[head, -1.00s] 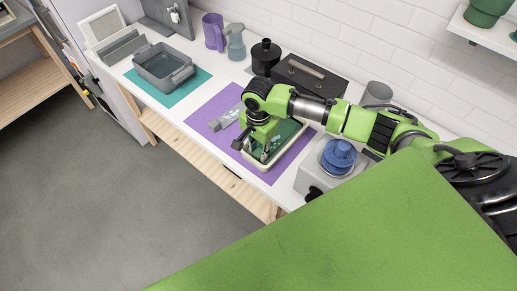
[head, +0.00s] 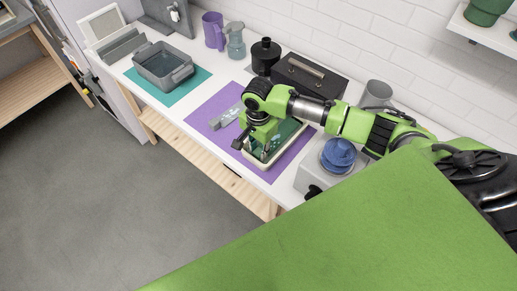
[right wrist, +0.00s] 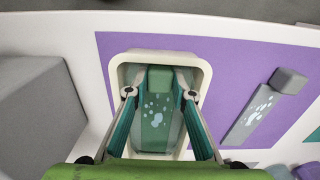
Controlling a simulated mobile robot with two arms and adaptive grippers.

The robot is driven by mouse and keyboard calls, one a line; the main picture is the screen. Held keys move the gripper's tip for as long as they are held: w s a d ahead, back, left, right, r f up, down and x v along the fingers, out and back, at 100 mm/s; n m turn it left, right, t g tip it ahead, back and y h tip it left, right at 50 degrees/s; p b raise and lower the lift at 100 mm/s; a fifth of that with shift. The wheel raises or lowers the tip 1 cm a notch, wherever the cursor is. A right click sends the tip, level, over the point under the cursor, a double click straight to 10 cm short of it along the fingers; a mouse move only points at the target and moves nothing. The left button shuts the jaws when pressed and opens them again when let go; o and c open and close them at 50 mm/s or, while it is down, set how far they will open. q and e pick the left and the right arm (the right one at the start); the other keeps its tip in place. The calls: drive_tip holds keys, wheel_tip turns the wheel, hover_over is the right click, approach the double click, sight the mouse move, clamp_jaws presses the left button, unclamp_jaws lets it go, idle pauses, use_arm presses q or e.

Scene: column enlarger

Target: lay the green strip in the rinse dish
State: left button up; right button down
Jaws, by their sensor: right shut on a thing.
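The green strip (right wrist: 155,118), with pale spots and a raised block at one end, is inside a cream-rimmed dish (right wrist: 204,80) in the right wrist view. My right gripper (right wrist: 160,94) has its fingers down in the dish, one on each side of the strip, shut on it. In the head view my right gripper (head: 262,152) reaches down into the same dish (head: 288,150), and its arm and fingers partly hide the strip. Whether the strip touches the dish floor I cannot tell. A grey tub (head: 163,65) stands on a teal mat to the left. My left gripper is not in view.
A grey strip (head: 228,117) lies on the purple mat (head: 205,112) beside the dish. A black case (head: 308,77) and a dark bottle (head: 265,55) stand behind. The mat's left part is mostly clear.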

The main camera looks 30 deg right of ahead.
drive_tip(key=shift+f, duration=0.15)
drive_tip(key=c, duration=1.7)
unclamp_jaws()
drive_tip(key=shift+r, duration=0.2)
drive_tip(key=shift+r, duration=3.85)
drive_tip(key=shift+r, duration=0.3)
wheel_tip(320, 180, up, 11)
drive_tip(key=shift+r, duration=0.2)
